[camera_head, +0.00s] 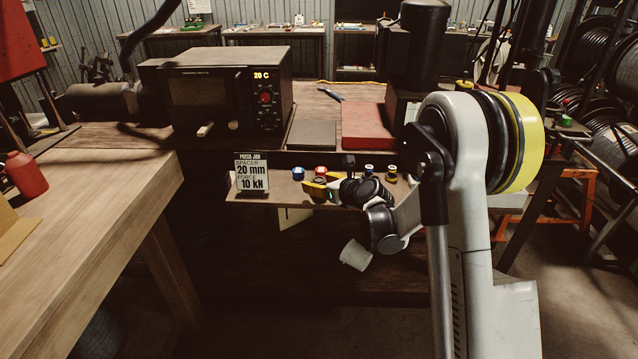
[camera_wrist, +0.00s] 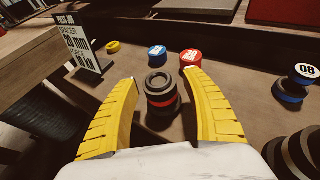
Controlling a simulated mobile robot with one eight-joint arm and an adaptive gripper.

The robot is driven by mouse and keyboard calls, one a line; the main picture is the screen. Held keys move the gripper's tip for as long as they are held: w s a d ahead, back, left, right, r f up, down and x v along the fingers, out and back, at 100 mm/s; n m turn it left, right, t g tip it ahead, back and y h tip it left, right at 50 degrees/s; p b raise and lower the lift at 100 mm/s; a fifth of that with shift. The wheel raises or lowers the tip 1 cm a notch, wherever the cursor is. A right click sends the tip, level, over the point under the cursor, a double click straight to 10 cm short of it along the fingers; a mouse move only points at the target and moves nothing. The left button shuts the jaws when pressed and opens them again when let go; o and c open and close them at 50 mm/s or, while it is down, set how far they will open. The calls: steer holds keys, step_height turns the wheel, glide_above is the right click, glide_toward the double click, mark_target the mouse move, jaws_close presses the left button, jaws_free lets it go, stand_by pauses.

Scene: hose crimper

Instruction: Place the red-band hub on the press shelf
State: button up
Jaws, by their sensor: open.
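The red-band hub (camera_wrist: 161,98) is a dark stepped cylinder with a red ring around it, standing upright on a brown shelf board (camera_head: 262,198). My gripper (camera_wrist: 161,78) has yellow fingers, wide open, one on each side of the hub. Gaps show between the fingers and the hub, so it is not gripped. In the head view my gripper (camera_head: 318,188) is low over the board, and the hub is hard to make out there. Which surface is the press shelf is not clear from these views.
A blue-topped spacer (camera_wrist: 157,54) and a red-topped spacer (camera_wrist: 190,57) stand just beyond the hub. A yellow ring (camera_wrist: 113,46) and the press job sign (camera_head: 252,174) are to the left. A blue-banded stack (camera_wrist: 292,90) and dark cylinders (camera_wrist: 298,155) are right.

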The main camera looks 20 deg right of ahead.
steer(key=p+v, duration=0.3)
steer(key=v, duration=0.9)
steer(key=s+a+r+n+g+h, duration=0.1)
steer(key=s+a+r+n+g, duration=0.2)
steer(key=s+n, duration=0.4)
steer(key=s+a+r+n+g, duration=0.1)
steer(key=s+a+r+n, duration=0.4)
steer(key=n, duration=0.4)
steer(key=s+d+n+g+h, duration=0.2)
steer(key=s+n+h, duration=0.1)
steer(key=s+n, duration=1.3)
steer(key=s, duration=0.2)
steer(key=shift+s+d, duration=0.2)
steer(key=shift+s, duration=0.15)
